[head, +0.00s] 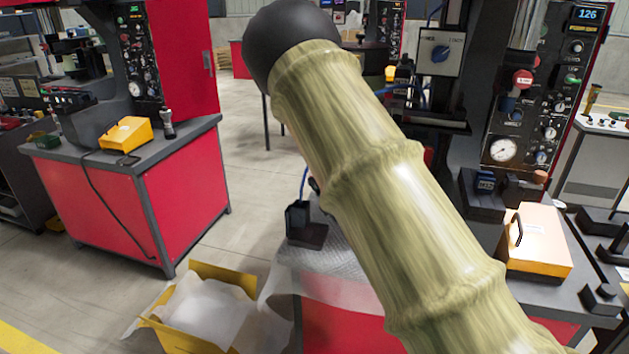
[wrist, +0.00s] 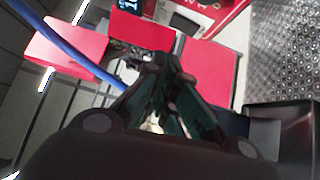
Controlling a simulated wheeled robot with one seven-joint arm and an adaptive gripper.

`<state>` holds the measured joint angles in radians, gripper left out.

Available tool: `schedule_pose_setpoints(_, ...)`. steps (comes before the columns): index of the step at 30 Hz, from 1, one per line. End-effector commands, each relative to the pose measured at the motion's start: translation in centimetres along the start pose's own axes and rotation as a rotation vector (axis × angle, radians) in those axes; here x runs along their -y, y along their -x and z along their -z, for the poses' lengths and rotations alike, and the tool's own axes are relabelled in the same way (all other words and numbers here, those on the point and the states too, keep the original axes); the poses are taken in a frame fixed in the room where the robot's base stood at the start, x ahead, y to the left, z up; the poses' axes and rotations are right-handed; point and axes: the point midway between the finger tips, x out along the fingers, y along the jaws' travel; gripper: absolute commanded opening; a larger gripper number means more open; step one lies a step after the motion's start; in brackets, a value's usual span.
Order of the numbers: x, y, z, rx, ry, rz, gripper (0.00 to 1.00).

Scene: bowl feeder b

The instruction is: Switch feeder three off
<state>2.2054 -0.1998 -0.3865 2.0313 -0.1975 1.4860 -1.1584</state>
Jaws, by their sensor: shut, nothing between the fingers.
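A grey box with a blue rotary knob (head: 440,54) is fixed to the dark column of the machine at right in the head view. Lettering above the knob is too small to read surely. No number naming feeder three is readable, so I cannot tell which switch belongs to it. My gripper (wrist: 172,66) shows in the wrist view, its dark fingers shut and empty. Red panels (wrist: 205,72) lie beyond the fingertips. In the head view my pale ribbed arm crosses the middle and hides much of the machine; my gripper is not seen there.
A control panel with a gauge (head: 503,149) and a display reading 126 (head: 587,14) stands at right. An orange-white box (head: 535,242) sits on the bench below. A yellow carton (head: 222,276) is on the floor. A blue cable (wrist: 65,48) crosses the wrist view.

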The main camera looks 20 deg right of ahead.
Motion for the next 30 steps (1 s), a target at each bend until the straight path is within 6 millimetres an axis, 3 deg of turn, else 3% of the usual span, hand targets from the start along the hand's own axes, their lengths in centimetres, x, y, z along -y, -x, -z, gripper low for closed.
schedule_pose_setpoints(3, -0.1, 2.0, 0.0, 0.001, 0.002, 0.001, 0.00)
schedule_pose_setpoints(10, -0.6, 4.4, 0.0, 0.000, 0.001, 0.000, 0.00)
schedule_pose_setpoints(30, -0.7, 5.0, -0.1, 0.000, 0.001, 0.000, 0.00)
